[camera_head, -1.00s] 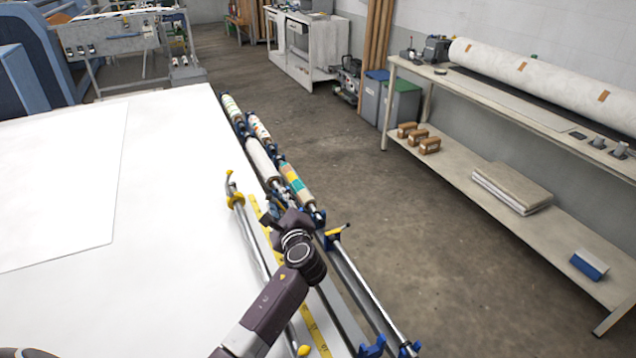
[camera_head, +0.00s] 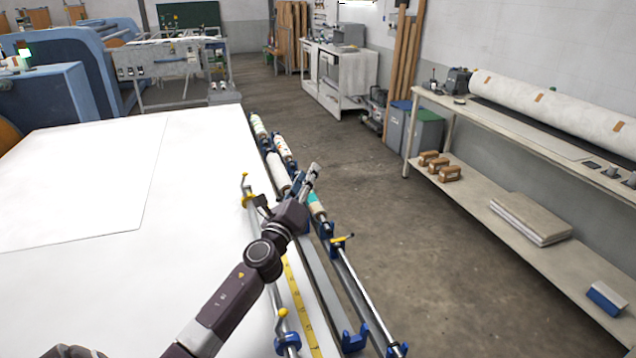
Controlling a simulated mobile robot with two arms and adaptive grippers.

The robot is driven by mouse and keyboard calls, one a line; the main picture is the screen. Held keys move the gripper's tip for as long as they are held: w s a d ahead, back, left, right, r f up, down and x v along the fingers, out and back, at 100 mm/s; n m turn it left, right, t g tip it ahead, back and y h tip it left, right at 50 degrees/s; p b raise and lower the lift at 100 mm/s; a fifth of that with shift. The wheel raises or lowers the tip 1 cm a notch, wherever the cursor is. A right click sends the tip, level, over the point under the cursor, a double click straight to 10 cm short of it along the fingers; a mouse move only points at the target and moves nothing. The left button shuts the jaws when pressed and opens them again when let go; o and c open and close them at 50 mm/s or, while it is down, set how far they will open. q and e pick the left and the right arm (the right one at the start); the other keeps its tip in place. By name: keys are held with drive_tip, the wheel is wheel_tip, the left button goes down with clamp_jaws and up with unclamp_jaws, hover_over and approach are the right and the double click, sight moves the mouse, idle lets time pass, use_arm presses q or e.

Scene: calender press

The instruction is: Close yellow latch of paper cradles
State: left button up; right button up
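Blue paper cradles line the table's right edge, with one near cradle (camera_head: 353,341) empty of paper. A yellow latch (camera_head: 343,239) sits on a blue cradle right of my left gripper, sticking out sideways over a thin metal bar. Patterned paper rolls (camera_head: 278,172) lie in the farther cradles. My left gripper (camera_head: 313,175) reaches over the cradle row, above and beyond the yellow latch and apart from it. Its fingers point away from me, and their opening is unclear. The arm and gripper hide part of the rolls. My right gripper is not in view.
The large white table (camera_head: 190,170) fills the left. A metal rod with yellow knobs (camera_head: 283,313) and a yellow measuring tape (camera_head: 298,300) run along its right edge. A workbench (camera_head: 500,115) stands at right. The floor (camera_head: 420,270) between is clear.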

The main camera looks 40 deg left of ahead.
use_arm(q)
drive_tip(key=shift+d+r, duration=0.25)
drive_tip(key=shift+d, duration=0.05)
idle(0.4)
